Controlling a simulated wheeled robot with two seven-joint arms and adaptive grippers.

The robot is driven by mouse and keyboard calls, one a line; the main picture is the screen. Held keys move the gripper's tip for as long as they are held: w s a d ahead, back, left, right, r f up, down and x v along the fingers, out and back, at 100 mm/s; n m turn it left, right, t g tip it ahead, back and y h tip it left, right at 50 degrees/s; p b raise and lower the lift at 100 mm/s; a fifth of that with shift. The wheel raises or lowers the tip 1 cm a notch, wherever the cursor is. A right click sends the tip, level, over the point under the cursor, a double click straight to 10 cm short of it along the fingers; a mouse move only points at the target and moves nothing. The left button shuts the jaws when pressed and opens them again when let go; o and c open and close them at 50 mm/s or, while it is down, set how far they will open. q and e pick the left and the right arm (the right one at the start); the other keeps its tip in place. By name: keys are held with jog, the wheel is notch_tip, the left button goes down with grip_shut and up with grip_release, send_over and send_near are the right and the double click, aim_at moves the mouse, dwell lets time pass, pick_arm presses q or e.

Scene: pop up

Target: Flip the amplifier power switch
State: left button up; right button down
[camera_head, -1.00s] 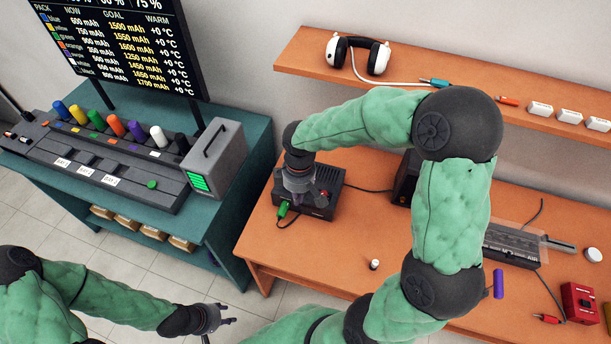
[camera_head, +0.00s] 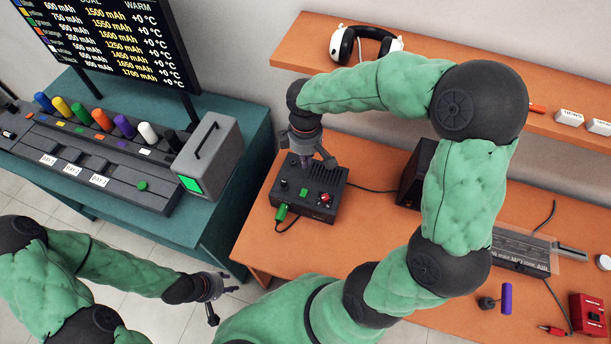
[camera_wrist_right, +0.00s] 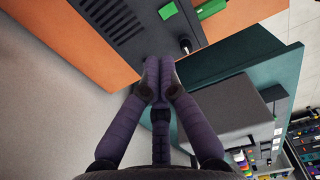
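The amplifier (camera_head: 318,205) is a black box at the left end of the orange bench. Its top carries a dark knob (camera_head: 283,183), a small green piece (camera_head: 303,192) and a red control (camera_head: 325,197). I cannot tell for sure which is the power switch. My right gripper (camera_head: 312,166) is over the amplifier's rear part. In the right wrist view its purple fingers (camera_wrist_right: 154,75) meet at the tips with nothing visible between them, beside the amplifier's grilled top (camera_wrist_right: 125,25). My left gripper (camera_head: 221,303) is open and empty, low in front of the teal bench.
A green plug (camera_head: 281,212) with a cable is at the amplifier's front left. A black speaker-like box (camera_head: 410,180) stands to the right. The shelf above holds headphones (camera_head: 366,44). A grey charger unit (camera_head: 208,155) is on the teal bench. My right arm hides the bench's middle.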

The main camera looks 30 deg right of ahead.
aim_at(305, 190)
notch_tip(305, 190, down, 14)
jog(key=b, duration=0.4)
jog(key=shift+r, duration=0.1)
